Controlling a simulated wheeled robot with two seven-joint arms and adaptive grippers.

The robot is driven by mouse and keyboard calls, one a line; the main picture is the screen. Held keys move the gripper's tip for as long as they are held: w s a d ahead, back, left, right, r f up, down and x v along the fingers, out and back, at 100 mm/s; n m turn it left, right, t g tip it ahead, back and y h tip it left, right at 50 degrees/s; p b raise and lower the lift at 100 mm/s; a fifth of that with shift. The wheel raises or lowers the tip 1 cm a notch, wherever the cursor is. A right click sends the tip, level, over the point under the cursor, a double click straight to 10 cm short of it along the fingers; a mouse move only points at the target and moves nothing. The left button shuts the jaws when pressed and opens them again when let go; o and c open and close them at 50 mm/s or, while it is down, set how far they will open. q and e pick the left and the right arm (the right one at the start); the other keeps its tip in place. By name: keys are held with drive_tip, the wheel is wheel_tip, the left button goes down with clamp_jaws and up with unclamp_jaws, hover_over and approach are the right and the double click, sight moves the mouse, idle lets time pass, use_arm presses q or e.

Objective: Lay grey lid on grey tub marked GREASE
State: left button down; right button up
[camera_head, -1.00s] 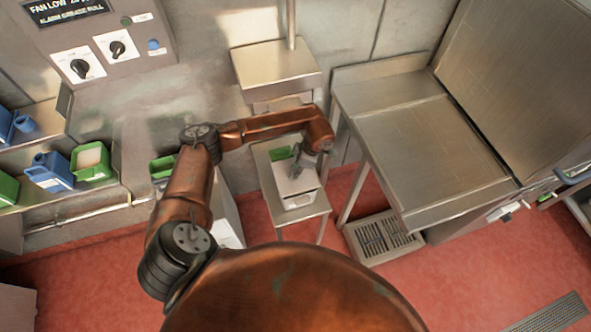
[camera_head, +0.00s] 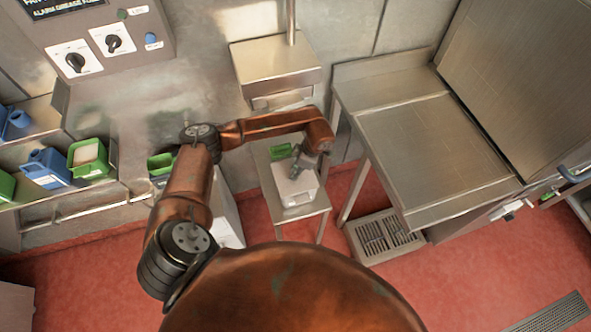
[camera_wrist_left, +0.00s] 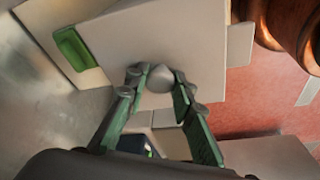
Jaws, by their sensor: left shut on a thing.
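My left gripper (camera_head: 297,167) points down over a small steel stand (camera_head: 310,212). In the left wrist view its green fingers (camera_wrist_left: 163,88) are shut on the round grey knob (camera_wrist_left: 159,78) of a pale grey flat lid (camera_wrist_left: 150,38). In the head view the lid (camera_head: 285,184) is level over a pale grey tub (camera_head: 299,199) on the stand, with its edges roughly in line with the tub's walls. I cannot tell whether the lid touches the rim. The word GREASE cannot be read. My right gripper is not in view.
A green object (camera_head: 281,151) is just behind the tub. A steel box on a post (camera_head: 275,65) stands behind the stand, and a steel counter (camera_head: 430,155) is to its right. Green and blue containers (camera_head: 88,157) sit on the left shelf. Red floor lies in front.

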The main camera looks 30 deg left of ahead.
use_arm(q)
drive_tip(key=shift+f, duration=0.2)
idle(0.4)
drive_tip(key=c, duration=1.6)
unclamp_jaws()
drive_tip(key=shift+o, duration=0.7)
drive_tip(key=o, duration=0.4)
drive_tip(key=shift+r, duration=0.2)
drive_tip(key=shift+p+v, duration=1.45)
drive_tip(key=shift+v, duration=1.9)
